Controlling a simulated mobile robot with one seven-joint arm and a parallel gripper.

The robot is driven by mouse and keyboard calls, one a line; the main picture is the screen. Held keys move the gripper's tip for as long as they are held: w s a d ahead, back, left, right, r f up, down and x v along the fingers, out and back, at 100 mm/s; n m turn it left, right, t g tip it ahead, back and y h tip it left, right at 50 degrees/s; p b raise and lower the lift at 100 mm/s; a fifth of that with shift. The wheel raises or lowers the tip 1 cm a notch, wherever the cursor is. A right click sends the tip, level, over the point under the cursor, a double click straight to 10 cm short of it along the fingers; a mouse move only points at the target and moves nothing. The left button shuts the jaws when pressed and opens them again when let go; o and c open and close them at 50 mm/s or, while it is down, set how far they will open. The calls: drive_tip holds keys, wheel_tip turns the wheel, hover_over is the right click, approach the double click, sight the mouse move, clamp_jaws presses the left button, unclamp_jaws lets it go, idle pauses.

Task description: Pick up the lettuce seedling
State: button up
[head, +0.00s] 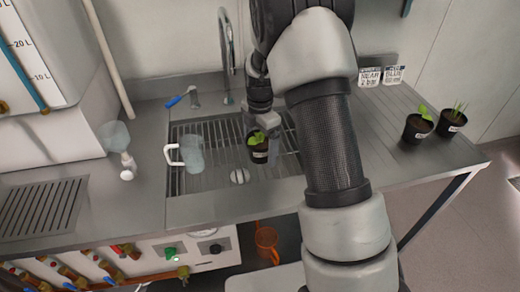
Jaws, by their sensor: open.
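A black pot with a broad-leaved green seedling (257,139), which looks like the lettuce seedling, stands on the sink's slatted grid. My gripper (262,142) is open and reaches down at this pot, with a finger showing at its right side. My arm hides part of the area, and I cannot tell whether the fingers touch the pot. A second broad-leaved seedling in a black pot (417,128) stands on the right counter.
A pot with thin grassy shoots (452,120) stands at the right. A clear jug (190,153) and a small white round thing (239,176) are on the sink grid. The tap (226,45) rises behind. Two labels (381,76) stand at the back.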

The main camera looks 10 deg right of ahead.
drive_tip(key=shift+f, duration=0.7)
drive_tip(key=c, duration=1.2)
drive_tip(key=shift+r, duration=0.1)
drive_tip(key=shift+c, duration=0.8)
drive_tip(key=shift+r, duration=0.1)
